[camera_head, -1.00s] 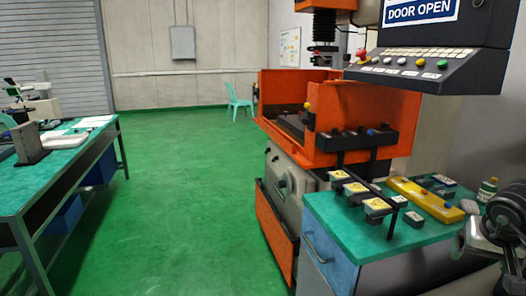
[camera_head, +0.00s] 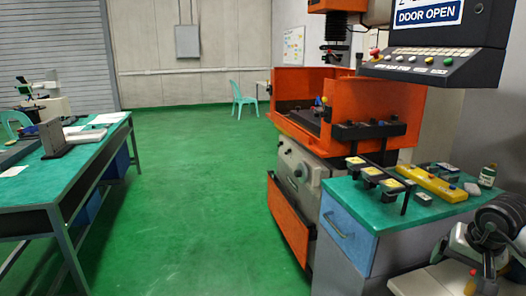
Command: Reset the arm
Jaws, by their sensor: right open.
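My right arm folds in at the lower right corner. Its right gripper (camera_head: 488,236) is seen partly and close up, beside the green-topped cabinet (camera_head: 345,205). The gripper is open, and I see nothing held in it. Dark joints of my arm crowd around it and hide part of the fingers. My left arm and left gripper are out of the picture.
An orange spark erosion machine (camera_head: 292,215) stands behind the cabinet, under a control panel (camera_head: 425,66). On the cabinet are a rack with yellow-topped holders (camera_head: 372,172), a yellow bar (camera_head: 432,183) and a bottle (camera_head: 487,176). A workbench (camera_head: 60,190) stands left. Green floor between is clear.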

